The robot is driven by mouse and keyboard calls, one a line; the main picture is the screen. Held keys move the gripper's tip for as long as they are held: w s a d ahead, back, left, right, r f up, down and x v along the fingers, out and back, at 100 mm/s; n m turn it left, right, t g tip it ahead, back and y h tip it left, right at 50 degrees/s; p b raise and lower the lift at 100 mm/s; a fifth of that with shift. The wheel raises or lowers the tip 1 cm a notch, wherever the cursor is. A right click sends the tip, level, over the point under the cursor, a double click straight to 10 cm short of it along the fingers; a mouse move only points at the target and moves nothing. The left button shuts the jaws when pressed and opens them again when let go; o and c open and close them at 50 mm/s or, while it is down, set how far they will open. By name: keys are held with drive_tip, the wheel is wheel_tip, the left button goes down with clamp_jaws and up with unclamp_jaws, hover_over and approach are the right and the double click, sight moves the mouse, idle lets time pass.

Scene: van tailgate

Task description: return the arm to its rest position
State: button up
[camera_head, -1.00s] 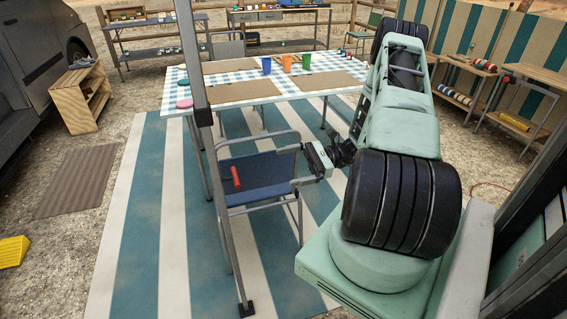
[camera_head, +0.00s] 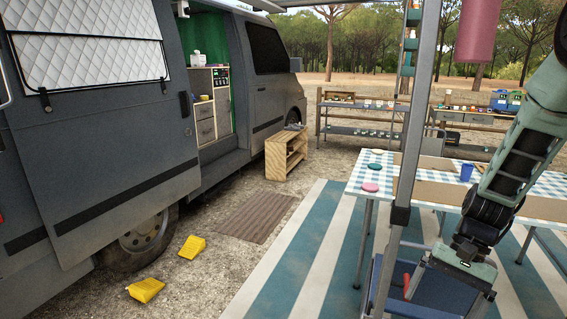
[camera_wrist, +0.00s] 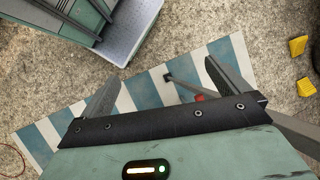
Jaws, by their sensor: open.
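My arm (camera_head: 515,150) comes in from the right edge of the head view, bent downward. My base is partly seen in the wrist view.
A grey post (camera_head: 408,170) stands close to my gripper's left. The checked table (camera_head: 384,186) is behind the arm. The grey van (camera_head: 90,150) fills the left, with yellow chocks (camera_head: 146,290) and a wooden shelf (camera_head: 276,160) near it.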

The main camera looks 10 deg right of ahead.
drive_tip(key=a+r+n+t+h, duration=0.5)
drive_tip(key=a+r+n, duration=0.4)
drive_tip(key=s+a+r+n+g, duration=0.2)
drive_tip(key=s+a+n, duration=0.5)
drive_tip(key=s+a, duration=0.5)
drive_tip(key=a, duration=0.4)
drive_tip(key=shift+a+p, duration=0.15)
drive_tip(key=shift+p, duration=0.25)
